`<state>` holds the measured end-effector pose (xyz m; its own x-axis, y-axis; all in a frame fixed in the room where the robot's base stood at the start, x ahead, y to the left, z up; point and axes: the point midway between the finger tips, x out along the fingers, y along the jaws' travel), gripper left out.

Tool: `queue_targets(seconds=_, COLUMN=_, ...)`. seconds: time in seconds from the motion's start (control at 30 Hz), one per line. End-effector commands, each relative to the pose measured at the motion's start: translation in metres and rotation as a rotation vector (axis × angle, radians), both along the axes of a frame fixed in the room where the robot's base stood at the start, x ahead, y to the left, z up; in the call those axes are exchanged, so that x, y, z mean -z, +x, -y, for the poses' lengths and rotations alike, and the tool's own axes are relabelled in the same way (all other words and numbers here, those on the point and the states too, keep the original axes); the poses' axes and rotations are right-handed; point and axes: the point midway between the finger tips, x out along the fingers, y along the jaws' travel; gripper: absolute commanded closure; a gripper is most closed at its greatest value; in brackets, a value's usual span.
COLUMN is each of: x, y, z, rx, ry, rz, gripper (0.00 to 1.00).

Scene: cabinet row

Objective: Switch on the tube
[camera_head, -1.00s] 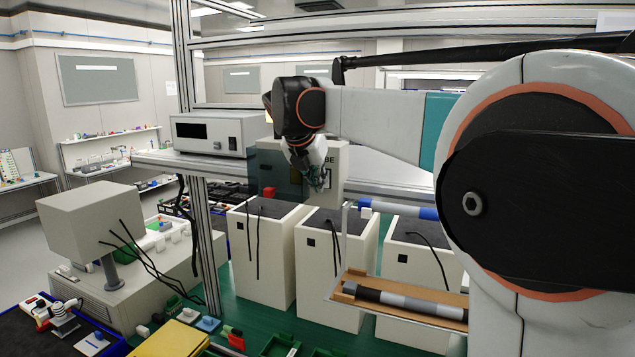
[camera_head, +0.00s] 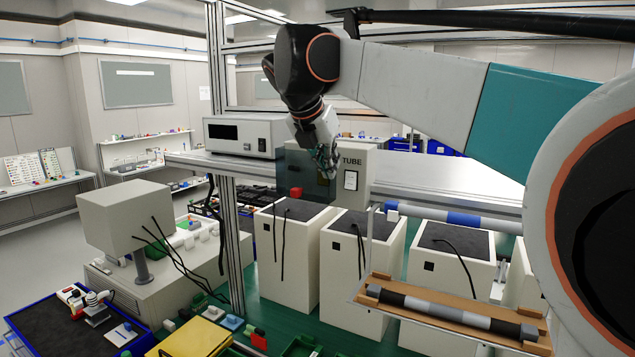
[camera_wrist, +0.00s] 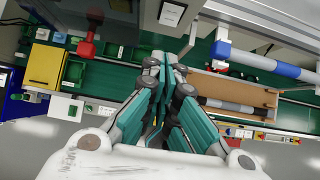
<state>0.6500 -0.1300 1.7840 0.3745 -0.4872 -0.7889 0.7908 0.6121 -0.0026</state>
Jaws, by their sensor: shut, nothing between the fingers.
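The tube unit is a pale box (camera_head: 361,165) marked "TUBE" on the shelf, with a dark see-through panel on its left. A white switch plate (camera_head: 351,180) is on its front below the lettering. The plate also shows at the top of the wrist view (camera_wrist: 171,14). My gripper (camera_head: 330,172) is shut and empty. In the head view it overlaps the box just left of the switch plate. In the wrist view its fingertips (camera_wrist: 165,62) lie below the plate, apparently apart from it. The head view does not settle contact with the box.
A grey instrument (camera_head: 244,136) stands left on the shelf, beside a metal post (camera_head: 222,120). A blue-and-white cylinder (camera_head: 464,219) and a wooden tray (camera_head: 450,334) are to the right. Several white cabinets (camera_head: 296,262) stand below.

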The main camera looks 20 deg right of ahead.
Motion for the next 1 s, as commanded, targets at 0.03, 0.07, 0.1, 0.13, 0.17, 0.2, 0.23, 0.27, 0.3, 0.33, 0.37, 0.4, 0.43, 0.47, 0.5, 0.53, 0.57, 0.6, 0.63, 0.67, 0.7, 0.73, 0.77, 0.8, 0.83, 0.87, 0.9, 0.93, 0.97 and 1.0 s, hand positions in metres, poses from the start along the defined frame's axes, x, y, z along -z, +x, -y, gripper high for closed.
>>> queue_targets(seconds=0.03, x=-0.005, y=-0.003, z=-0.004, rx=-0.001, ry=0.0, rz=0.0, gripper=1.0)
queue_targets(seconds=0.07, x=-0.008, y=-0.005, z=-0.006, rx=-0.001, ry=0.0, rz=0.0, gripper=1.0)
queue_targets(seconds=0.1, x=-0.012, y=-0.006, z=-0.008, rx=-0.001, ry=0.0, rz=0.0, gripper=1.0)
queue_targets(seconds=0.13, x=-0.014, y=-0.007, z=-0.009, rx=-0.001, ry=0.0, rz=0.0, gripper=1.0)
queue_targets(seconds=0.17, x=-0.016, y=-0.008, z=-0.01, rx=-0.001, ry=0.0, rz=0.0, gripper=1.0)
queue_targets(seconds=0.2, x=-0.018, y=-0.009, z=-0.011, rx=-0.001, ry=0.0, rz=0.0, gripper=1.0)
queue_targets(seconds=0.23, x=-0.019, y=-0.009, z=-0.012, rx=-0.001, ry=-0.001, rz=0.0, gripper=1.0)
queue_targets(seconds=0.27, x=-0.02, y=-0.01, z=-0.012, rx=-0.001, ry=-0.001, rz=0.0, gripper=1.0)
queue_targets(seconds=0.3, x=-0.021, y=-0.01, z=-0.013, rx=-0.001, ry=-0.001, rz=0.0, gripper=1.0)
queue_targets(seconds=0.33, x=-0.021, y=-0.01, z=-0.013, rx=-0.001, ry=-0.001, rz=0.0, gripper=1.0)
queue_targets(seconds=0.37, x=-0.022, y=-0.01, z=-0.013, rx=0.0, ry=-0.001, rz=0.001, gripper=1.0)
queue_targets(seconds=0.4, x=-0.022, y=-0.01, z=-0.013, rx=0.0, ry=-0.001, rz=0.001, gripper=1.0)
queue_targets(seconds=0.43, x=-0.022, y=-0.01, z=-0.013, rx=0.0, ry=-0.001, rz=0.001, gripper=1.0)
queue_targets(seconds=0.47, x=-0.022, y=-0.01, z=-0.013, rx=0.0, ry=-0.001, rz=0.001, gripper=1.0)
queue_targets(seconds=0.5, x=-0.022, y=-0.01, z=-0.013, rx=0.0, ry=-0.001, rz=0.001, gripper=1.0)
queue_targets(seconds=0.53, x=-0.022, y=-0.01, z=-0.013, rx=0.0, ry=0.0, rz=0.0, gripper=1.0)
queue_targets(seconds=0.57, x=-0.022, y=-0.01, z=-0.013, rx=0.0, ry=0.0, rz=0.0, gripper=1.0)
queue_targets(seconds=0.6, x=-0.022, y=-0.01, z=-0.013, rx=0.0, ry=-0.001, rz=0.001, gripper=1.0)
queue_targets(seconds=0.63, x=-0.021, y=-0.01, z=-0.013, rx=0.002, ry=0.0, rz=0.002, gripper=1.0)
queue_targets(seconds=0.67, x=-0.021, y=-0.01, z=-0.013, rx=0.005, ry=-0.001, rz=0.004, gripper=1.0)
queue_targets(seconds=0.7, x=-0.02, y=-0.01, z=-0.013, rx=0.014, ry=-0.002, rz=0.01, gripper=1.0)
queue_targets(seconds=0.73, x=-0.018, y=-0.01, z=-0.013, rx=0.022, ry=-0.003, rz=0.018, gripper=1.0)
queue_targets(seconds=0.77, x=-0.017, y=-0.009, z=-0.013, rx=0.035, ry=-0.004, rz=0.028, gripper=1.0)
queue_targets(seconds=0.8, x=-0.014, y=-0.008, z=-0.013, rx=0.058, ry=-0.005, rz=0.046, gripper=1.0)
queue_targets(seconds=0.83, x=-0.012, y=-0.008, z=-0.012, rx=0.078, ry=-0.008, rz=0.064, gripper=1.0)
queue_targets(seconds=0.87, x=-0.009, y=-0.007, z=-0.012, rx=0.102, ry=-0.008, rz=0.084, gripper=1.0)
queue_targets(seconds=0.9, x=-0.005, y=-0.007, z=-0.012, rx=0.137, ry=-0.01, rz=0.116, gripper=1.0)
queue_targets(seconds=0.93, x=-0.002, y=-0.006, z=-0.012, rx=0.166, ry=-0.012, rz=0.145, gripper=1.0)
queue_targets(seconds=0.97, x=0.002, y=-0.006, z=-0.012, rx=0.196, ry=-0.013, rz=0.175, gripper=1.0)
queue_targets(seconds=1.0, x=0.006, y=-0.005, z=-0.012, rx=0.238, ry=-0.014, rz=0.218, gripper=1.0)
